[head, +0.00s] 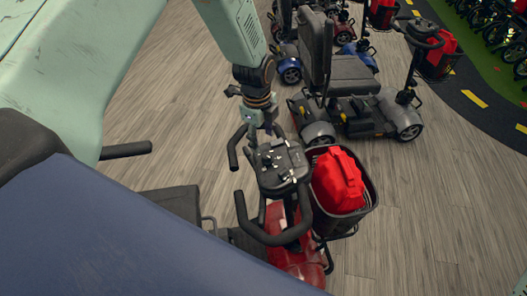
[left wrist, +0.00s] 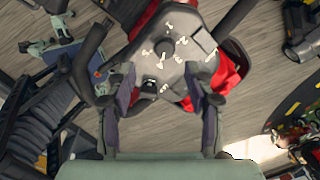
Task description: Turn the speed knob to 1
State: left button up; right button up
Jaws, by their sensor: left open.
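The red scooter's dark control panel (head: 281,163) carries white markings. It also shows in the left wrist view (left wrist: 188,22). A dark round shape, which looks like the speed knob (left wrist: 165,47), sits among the markings; I cannot read its setting. My left gripper (head: 263,133) is at the far edge of the panel in the head view. In the left wrist view its two fingers (left wrist: 163,82) are apart, with the lower panel between them and nothing held. The knob shows beyond the fingertips. I cannot tell whether a finger touches the panel.
Black handlebars (head: 272,236) curve around the panel. A basket (head: 368,205) with a red bag (head: 338,180) stands just right of it. A grey-seated scooter (head: 352,75) is parked behind. Wooden floor (head: 430,190) is clear at the right.

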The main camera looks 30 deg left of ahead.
aim_at(267, 156)
pick_arm(q)
jog(key=shift+w+d+f, duration=0.1)
jog(key=shift+d+f, duration=0.1)
jog(key=shift+f, duration=0.05)
jog(key=f, duration=0.2)
jog(key=w+f, duration=0.1)
jog(key=f, duration=0.3)
jog(key=shift+w+f+p, duration=0.1)
jog(key=shift+w+p, duration=0.15)
jog(key=shift+p, duration=0.1)
jog(key=shift+s+f, duration=0.3)
jog(key=shift+f, duration=0.1)
jog(key=shift+w+d+f, duration=0.1)
jog(key=shift+w+d, duration=0.05)
jog(key=shift+d, duration=0.15)
jog(key=shift+w+f, duration=0.15)
jog(key=shift+w, duration=0.15)
jog(key=shift+a, duration=0.1)
jog(key=shift+c, duration=0.8)
jog(key=shift+s+a, duration=0.25)
jog(key=c, duration=0.3)
jog(key=shift+s, duration=0.1)
jog(key=shift+c, duration=0.8)
jog(key=shift+d, duration=0.25)
jog(key=shift+c, duration=1.4)
grip_shut()
